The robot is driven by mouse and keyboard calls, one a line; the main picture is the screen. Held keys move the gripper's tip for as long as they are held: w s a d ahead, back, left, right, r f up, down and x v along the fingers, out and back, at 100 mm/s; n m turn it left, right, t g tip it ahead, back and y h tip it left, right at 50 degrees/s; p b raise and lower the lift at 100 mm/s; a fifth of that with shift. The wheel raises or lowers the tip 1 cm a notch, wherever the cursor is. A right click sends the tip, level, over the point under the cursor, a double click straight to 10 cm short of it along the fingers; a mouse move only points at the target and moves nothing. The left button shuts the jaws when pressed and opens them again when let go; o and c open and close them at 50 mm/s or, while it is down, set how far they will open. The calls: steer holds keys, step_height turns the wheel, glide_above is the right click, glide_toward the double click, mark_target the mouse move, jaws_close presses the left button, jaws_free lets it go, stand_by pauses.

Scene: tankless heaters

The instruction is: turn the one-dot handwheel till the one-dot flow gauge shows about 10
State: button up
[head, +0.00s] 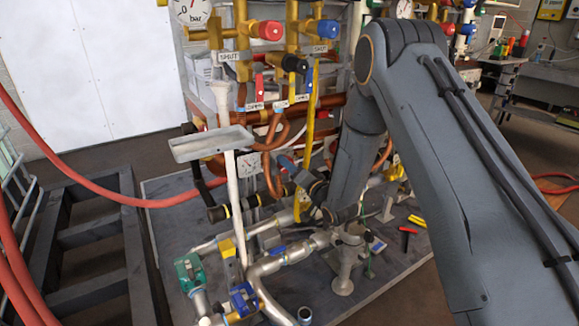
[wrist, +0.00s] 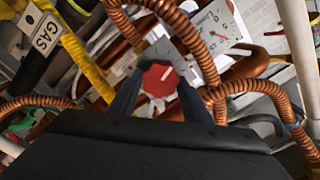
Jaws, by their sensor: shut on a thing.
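A red handwheel (wrist: 158,78) with a white mark sits at the middle of the wrist view. My gripper (wrist: 160,70) is shut on it, with one finger at each side of its rim. What looks like the same gauge (head: 248,163) shows small in the head view. I cannot make out any dots on wheel or gauge.
Coppery corrugated hoses (wrist: 207,62) pass close to my fingers. In the head view a grey tray (head: 211,143) and a white upright pipe (head: 231,190) stand left of my arm.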

stand_by(0.4)
steer(key=o, duration=0.8)
steer(key=shift+d, duration=0.1)
steer(key=v, duration=0.7)
steer(key=shift+s+d, duration=0.25)
steer(key=shift+s, duration=0.1)
